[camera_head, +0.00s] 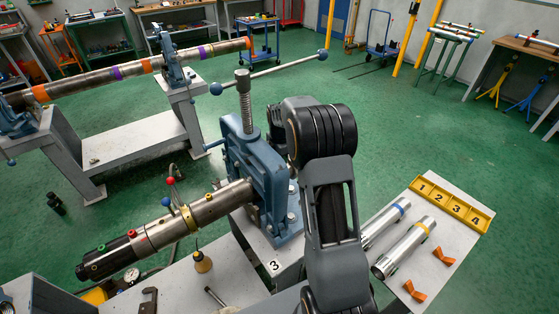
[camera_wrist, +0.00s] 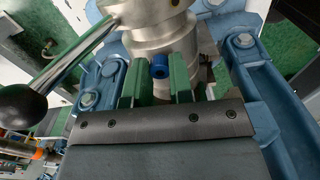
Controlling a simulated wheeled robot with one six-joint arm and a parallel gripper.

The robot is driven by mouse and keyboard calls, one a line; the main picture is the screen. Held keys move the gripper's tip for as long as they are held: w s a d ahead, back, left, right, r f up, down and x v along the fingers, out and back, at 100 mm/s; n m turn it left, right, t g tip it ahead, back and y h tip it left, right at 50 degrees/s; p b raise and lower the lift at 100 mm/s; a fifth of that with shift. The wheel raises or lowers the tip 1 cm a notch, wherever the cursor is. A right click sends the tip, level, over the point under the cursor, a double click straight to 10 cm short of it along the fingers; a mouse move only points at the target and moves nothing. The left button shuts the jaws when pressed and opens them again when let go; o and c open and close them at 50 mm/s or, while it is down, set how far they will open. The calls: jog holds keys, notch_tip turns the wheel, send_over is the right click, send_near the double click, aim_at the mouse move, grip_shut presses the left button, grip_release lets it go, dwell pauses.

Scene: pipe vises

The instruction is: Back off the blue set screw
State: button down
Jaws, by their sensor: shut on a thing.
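In the wrist view, the blue set screw (camera_wrist: 160,67) is a small blue socketed cylinder standing out from a silver metal fitting (camera_wrist: 158,42). My gripper (camera_wrist: 157,82) has its two green fingers on either side of the blue screw and is shut on it; the exact contact is hard to make out. In the head view my gripper and the blue screw are hidden behind my arm and the blue vise (camera_head: 252,165). The vise holds a steel pipe assembly (camera_head: 215,203) with a black end and coloured fittings.
A silver rod with a dark ball (camera_wrist: 18,105) stands close on the left in the wrist view. At right in the head view, a bench holds silver tubes (camera_head: 405,248) and a yellow numbered tray (camera_head: 450,201). Green floor (camera_head: 330,85) is open behind.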

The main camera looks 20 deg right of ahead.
jog(key=n+b, duration=0.1)
jog(key=n, duration=0.3)
jog(key=shift+f, duration=0.15)
jog(key=n, duration=0.4)
jog(key=shift+s+n, duration=0.1)
jog(key=shift+n, duration=0.2)
jog(key=shift+f+n, duration=0.1)
jog(key=shift+n, duration=0.2)
jog(key=c, duration=1)
grip_release()
jog(key=shift+r, duration=0.2)
jog(key=shift+r+b, duration=0.65)
jog(key=shift+r, duration=3.1)
